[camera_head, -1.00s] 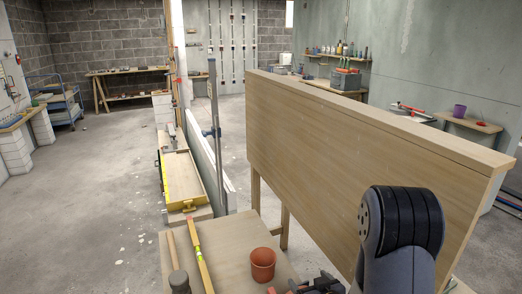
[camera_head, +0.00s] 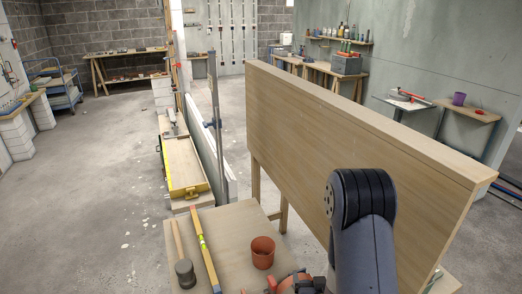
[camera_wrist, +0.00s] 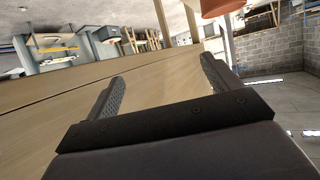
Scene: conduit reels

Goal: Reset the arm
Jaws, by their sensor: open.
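My gripper (camera_wrist: 163,72) shows in the wrist view with its two dark fingers spread wide and nothing held between them. Behind the fingers is a pale wooden surface. In the head view my grey and black arm rises at the lower right, in front of a large upright wooden panel (camera_head: 350,140). The gripper itself cannot be made out clearly in the head view.
A low wooden table (camera_head: 228,228) holds a terracotta pot (camera_head: 262,252), a mallet (camera_head: 185,272) and a yellow level (camera_head: 205,248). A long wooden tray (camera_head: 184,163) lies beyond it. Open concrete floor (camera_head: 95,185) spreads at left.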

